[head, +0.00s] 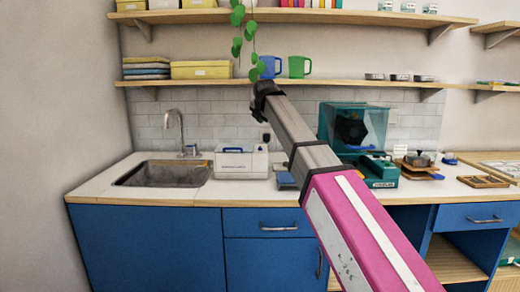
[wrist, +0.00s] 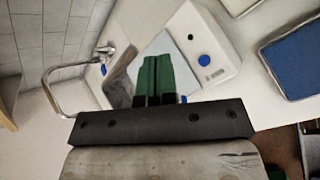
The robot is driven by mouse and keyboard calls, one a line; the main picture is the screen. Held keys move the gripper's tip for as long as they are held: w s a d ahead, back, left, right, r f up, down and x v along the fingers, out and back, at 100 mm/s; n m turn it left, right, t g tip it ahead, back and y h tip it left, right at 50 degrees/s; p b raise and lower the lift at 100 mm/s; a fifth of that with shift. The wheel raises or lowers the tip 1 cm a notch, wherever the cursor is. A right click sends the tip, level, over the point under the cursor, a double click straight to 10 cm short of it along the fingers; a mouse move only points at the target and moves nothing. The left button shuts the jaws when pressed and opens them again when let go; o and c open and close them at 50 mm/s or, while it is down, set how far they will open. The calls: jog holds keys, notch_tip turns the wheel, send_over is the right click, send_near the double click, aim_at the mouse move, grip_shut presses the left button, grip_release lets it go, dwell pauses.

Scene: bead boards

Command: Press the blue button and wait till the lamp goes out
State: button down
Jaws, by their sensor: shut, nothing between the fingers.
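A white box-shaped device stands on the counter right of the sink; it shows in the head view (head: 240,166) and the wrist view (wrist: 226,66). In the wrist view a round blue button (wrist: 204,60) is on its face, with a small dark round spot (wrist: 190,37) beside it. The spot may be the lamp; it looks unlit. My gripper (wrist: 155,60) has green fingers, shut and empty. In the picture the fingertips lie left of the button, apart from it. In the head view the fingers cannot be made out clearly.
A sink (head: 163,174) with a tap (head: 181,130) is left of the device. A blue-topped flat thing (wrist: 298,58) lies to its right in the wrist view. A teal machine (head: 354,130) stands further right. A plant (head: 240,30) hangs from the shelves above.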

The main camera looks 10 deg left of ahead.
aim_at(260, 149)
jog(key=shift+f, duration=0.15)
jog(key=shift+f, duration=4.25)
jog(key=shift+f, duration=0.15)
jog(key=shift+f, duration=0.25)
jog(key=shift+f, duration=0.4)
jog(key=shift+r, duration=0.85)
